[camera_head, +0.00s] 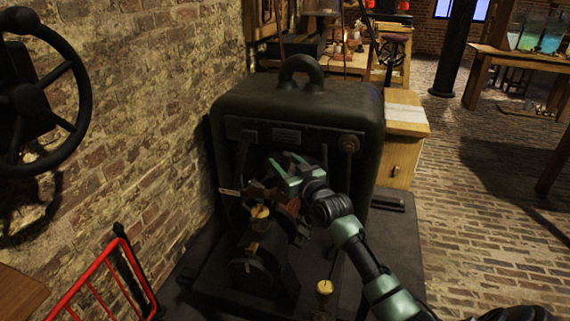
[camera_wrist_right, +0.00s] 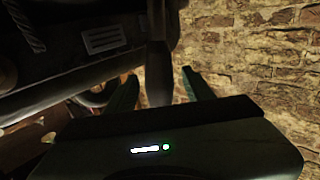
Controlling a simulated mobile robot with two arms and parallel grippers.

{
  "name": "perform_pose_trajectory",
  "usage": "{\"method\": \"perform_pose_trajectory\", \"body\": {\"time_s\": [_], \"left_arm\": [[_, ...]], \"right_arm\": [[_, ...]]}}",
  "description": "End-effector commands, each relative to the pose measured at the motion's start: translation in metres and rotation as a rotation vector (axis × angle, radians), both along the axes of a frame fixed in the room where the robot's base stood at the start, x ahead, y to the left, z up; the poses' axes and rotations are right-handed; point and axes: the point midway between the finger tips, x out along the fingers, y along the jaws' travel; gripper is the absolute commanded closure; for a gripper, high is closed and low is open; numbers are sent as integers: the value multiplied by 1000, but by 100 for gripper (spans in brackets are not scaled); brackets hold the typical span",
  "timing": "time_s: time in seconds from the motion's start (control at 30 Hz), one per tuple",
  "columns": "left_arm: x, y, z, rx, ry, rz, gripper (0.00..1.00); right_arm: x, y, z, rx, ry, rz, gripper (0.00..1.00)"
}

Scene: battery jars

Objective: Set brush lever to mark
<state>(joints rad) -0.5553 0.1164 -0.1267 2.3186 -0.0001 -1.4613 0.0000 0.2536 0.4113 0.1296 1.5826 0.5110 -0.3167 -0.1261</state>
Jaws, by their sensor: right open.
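A dark machine (camera_head: 300,105) with a rounded case and a top handle stands against the brick wall. A dark upright lever (camera_head: 243,150) hangs at the left of its front panel, left of a small plate (camera_head: 287,136); it may be the brush lever. My right gripper (camera_head: 280,165) is in front of the panel, pointing left, fingers apart. In the right wrist view a dark lever (camera_wrist_right: 158,65) shows between the open fingers (camera_wrist_right: 160,90), with the plate (camera_wrist_right: 105,38) to its left. I cannot tell whether they touch. No mark can be made out. My left gripper is not in view.
A brass-topped lever (camera_head: 324,288) and dark machinery with brass caps (camera_head: 260,212) stand in front of the case. A handwheel (camera_head: 40,100) is on the wall, a red railing (camera_head: 95,280) at lower left. A wooden cabinet (camera_head: 404,150) is behind right; brick floor there is open.

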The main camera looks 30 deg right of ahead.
Motion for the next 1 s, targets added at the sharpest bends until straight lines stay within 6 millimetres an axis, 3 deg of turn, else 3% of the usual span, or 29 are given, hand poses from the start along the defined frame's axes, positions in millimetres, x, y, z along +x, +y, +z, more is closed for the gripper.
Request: {"method": "perform_pose_trajectory", "body": {"time_s": [0.07,0.1,0.27,0.3,1.0], "left_arm": [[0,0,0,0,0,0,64],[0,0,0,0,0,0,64],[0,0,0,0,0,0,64],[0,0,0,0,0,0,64],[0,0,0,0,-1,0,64]], "right_arm": [[0,0,0,0,0,0,48],[0,0,0,0,0,0,53],[0,0,0,0,0,0,98],[0,0,0,0,0,0,100],[-1,0,0,-2,1,0,100]]}}
